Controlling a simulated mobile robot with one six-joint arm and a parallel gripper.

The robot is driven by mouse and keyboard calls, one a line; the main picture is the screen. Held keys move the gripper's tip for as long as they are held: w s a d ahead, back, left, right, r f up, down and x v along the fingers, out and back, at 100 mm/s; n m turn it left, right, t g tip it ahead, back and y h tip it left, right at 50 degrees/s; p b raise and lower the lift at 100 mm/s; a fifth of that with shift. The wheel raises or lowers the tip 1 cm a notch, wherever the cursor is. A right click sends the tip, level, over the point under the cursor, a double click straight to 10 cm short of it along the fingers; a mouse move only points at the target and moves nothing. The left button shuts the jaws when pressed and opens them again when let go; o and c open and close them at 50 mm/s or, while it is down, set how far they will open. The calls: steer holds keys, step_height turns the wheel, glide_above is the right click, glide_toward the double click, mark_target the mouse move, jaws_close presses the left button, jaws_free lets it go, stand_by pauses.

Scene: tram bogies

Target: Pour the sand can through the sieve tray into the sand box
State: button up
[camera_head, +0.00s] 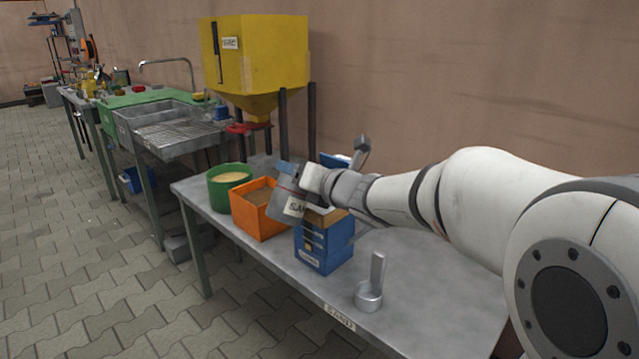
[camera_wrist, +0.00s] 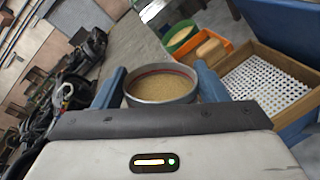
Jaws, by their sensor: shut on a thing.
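The grey sand can (camera_head: 281,205), with a white label, is held in my gripper (camera_head: 296,178). It leans a little in the head view. In the wrist view the can (camera_wrist: 161,99) sits between my two blue fingers, and sand shows inside its rim. The blue sand box (camera_head: 322,247) stands on the bench just below and right of the can. The sieve tray (camera_head: 330,217) lies on top of the box, partly hidden by my gripper. In the wrist view the tray (camera_wrist: 268,86) shows a wooden frame and a white perforated mesh, empty of sand, beside the can.
An orange bin (camera_head: 251,222) of brown material and a green tub (camera_head: 216,197) stand left of the box. A metal scoop (camera_head: 368,297) stands near the bench's front edge. A yellow hopper (camera_head: 262,60) and a sink (camera_head: 165,132) are behind. The bench (camera_head: 425,275) is clear to the right.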

steer(key=shift+w+d+m+p, duration=0.25)
steer(key=shift+w+m+p, duration=0.05)
steer(key=shift+p, duration=0.7)
steer(key=shift+w+d+f+m+g+p, duration=0.35)
steer(key=shift+m+p, duration=0.35)
steer(key=shift+p, duration=1.6)
steer(key=shift+w+d+r+m+g+y+p, duration=0.2)
steer(key=shift+m+p, duration=0.4)
steer(key=shift+p, duration=1.85)
steer(key=shift+w+d+r+m+g+y+p, duration=0.1)
steer(key=shift+m+g+p, duration=0.35)
steer(key=shift+p, duration=1.95)
steer(key=shift+f+m, duration=0.1)
steer(key=shift+m, duration=0.15)
steer(key=f+b, duration=0.1)
steer(key=b, duration=0.1)
steer(key=shift+a+b, duration=0.1)
steer(key=shift+b, duration=0.2)
steer(key=b, duration=0.2)
steer(key=n+b, duration=0.1)
steer(key=shift+s+a+f+t+b, duration=0.15)
steer(key=shift+s+t+b, duration=0.1)
steer(key=shift+t+b, duration=0.15)
steer(key=n+b, duration=0.1)
steer(key=b, duration=0.3)
steer(key=shift+s+a, duration=0.1)
steer(key=shift+r+n, duration=0.3)
steer(key=shift+r, duration=0.15)
steer(key=shift+t, duration=0.3)
